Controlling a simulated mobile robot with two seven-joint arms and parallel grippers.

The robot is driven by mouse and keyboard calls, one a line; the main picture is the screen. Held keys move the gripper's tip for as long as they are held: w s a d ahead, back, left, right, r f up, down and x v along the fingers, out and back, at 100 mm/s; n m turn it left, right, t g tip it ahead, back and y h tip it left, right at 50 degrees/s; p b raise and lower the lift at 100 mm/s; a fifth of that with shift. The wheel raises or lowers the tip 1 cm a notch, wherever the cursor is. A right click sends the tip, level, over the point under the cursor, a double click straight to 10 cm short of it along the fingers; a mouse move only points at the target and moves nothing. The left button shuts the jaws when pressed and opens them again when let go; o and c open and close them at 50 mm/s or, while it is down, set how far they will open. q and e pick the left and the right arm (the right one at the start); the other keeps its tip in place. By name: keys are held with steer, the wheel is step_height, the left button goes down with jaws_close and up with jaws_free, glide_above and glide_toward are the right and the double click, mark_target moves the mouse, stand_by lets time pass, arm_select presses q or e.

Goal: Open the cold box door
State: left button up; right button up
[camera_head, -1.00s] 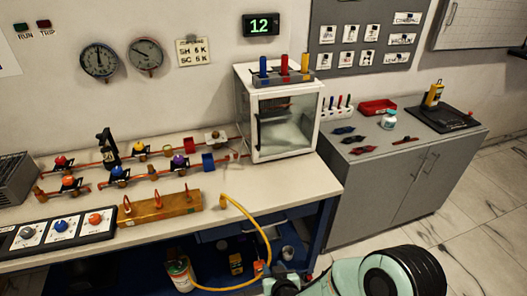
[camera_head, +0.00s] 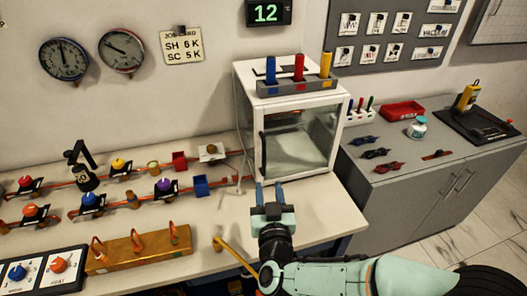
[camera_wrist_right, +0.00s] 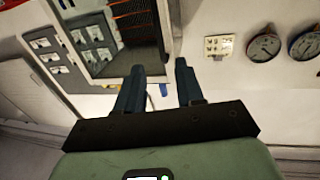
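The cold box (camera_head: 245,118) is a white cabinet at the back of the bench, with a glass front door (camera_head: 305,140) that looks shut. A dark vertical handle (camera_head: 263,153) runs along the door's left side. My right gripper (camera_head: 268,188) is in front of the box, just below the handle in the picture. Its two blue fingers are apart with nothing seen between them. In the right wrist view the open fingers (camera_wrist_right: 158,88) point toward the box front (camera_wrist_right: 105,35), and they look clear of it. My left gripper is not in view.
A rack with blue, red and yellow tubes (camera_head: 298,86) stands on the box. Left of it are pipes with valves (camera_head: 163,187) and a brass block (camera_head: 140,250) on the bench. A grey cabinet (camera_head: 400,205) stands right.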

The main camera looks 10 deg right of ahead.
mark_target(264, 156)
steer(key=w, duration=0.4)
steer(key=w+d, duration=0.1)
steer(key=w, duration=0.3)
steer(key=w+d+p, duration=0.1)
steer(key=w, duration=0.3)
steer(key=shift+c, duration=0.3)
steer(key=shift+s, duration=0.1)
jaws_close()
